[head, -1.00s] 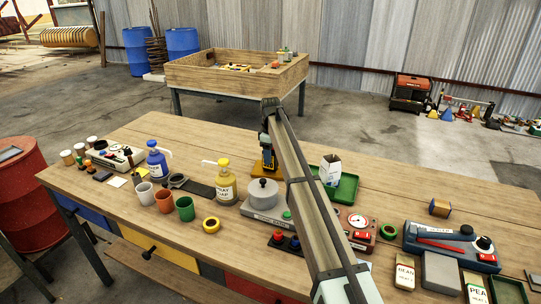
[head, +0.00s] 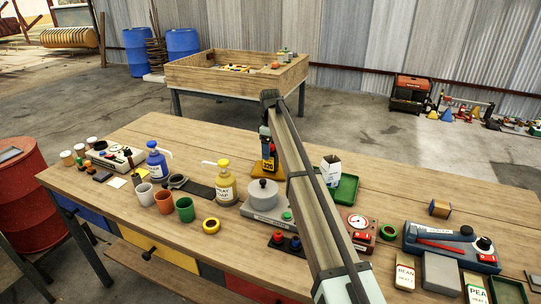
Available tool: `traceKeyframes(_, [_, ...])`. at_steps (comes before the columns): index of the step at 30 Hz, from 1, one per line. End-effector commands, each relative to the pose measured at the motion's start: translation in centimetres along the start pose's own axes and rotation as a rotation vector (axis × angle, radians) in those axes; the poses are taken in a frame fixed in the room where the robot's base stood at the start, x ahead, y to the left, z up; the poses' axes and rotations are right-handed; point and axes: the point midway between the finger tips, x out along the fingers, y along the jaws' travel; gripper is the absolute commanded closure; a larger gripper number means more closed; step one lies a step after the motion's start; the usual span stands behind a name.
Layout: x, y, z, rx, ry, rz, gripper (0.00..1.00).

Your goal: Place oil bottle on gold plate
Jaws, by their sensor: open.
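The oil bottle (head: 269,160), small and dark with a yellow and red label marked 320, stands upright beyond the middle of the workbench. The gold plate (head: 256,174) shows as a yellow-orange patch around its foot, and the bottle appears to stand on it. My gripper (head: 265,133) points down just above the bottle's top, open. Its fingers are small and partly merge with the bottle's dark top, so I cannot tell whether they touch it. My arm hides the area just right of the bottle.
A yellow pump bottle (head: 226,187) and a scale with a grey pot (head: 262,193) stand nearby. Cups (head: 164,202) and a blue bottle (head: 156,164) stand left.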

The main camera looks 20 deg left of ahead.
Motion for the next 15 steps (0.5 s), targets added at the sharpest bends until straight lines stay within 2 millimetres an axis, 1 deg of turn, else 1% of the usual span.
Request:
traceKeyframes(1, [-1.1,0.1,-0.1,0.0,0.001,0.002,0.23])
traceKeyframes(3, [-2.5,0.1,-0.1,0.0,0.001,0.002,0.23])
traceKeyframes(9, [-6.0,0.1,-0.1,0.0,0.001,0.001,0.23])
traceKeyframes(15, [-8.1,0.1,0.0,0.0,0.001,0.001,0.23])
